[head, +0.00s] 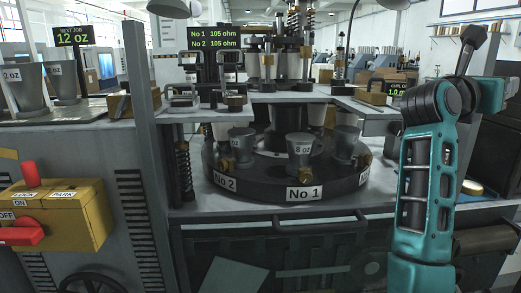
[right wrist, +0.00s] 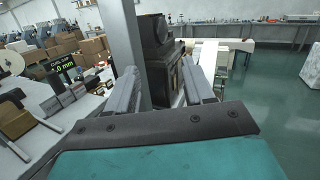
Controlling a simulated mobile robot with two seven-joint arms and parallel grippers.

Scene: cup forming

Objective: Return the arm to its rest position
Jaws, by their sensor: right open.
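My right arm (head: 425,195) stands raised at the right of the head view, teal with dark joints. Its gripper fingers cannot be made out clearly there. In the right wrist view my right gripper (right wrist: 160,68) has its two grey fingers spread apart with nothing held between them. Beyond the fingers are a grey post and a dark machine part (right wrist: 158,40); I cannot tell how far off they are. My left gripper is not in the head view.
A round turntable (head: 270,190) with metal cups (head: 300,148) fills the middle. A yellow control box (head: 60,215) with a red handle is at left. Upright cups (head: 27,88) stand on the left bench. The right wrist view shows open green floor (right wrist: 265,85) at right.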

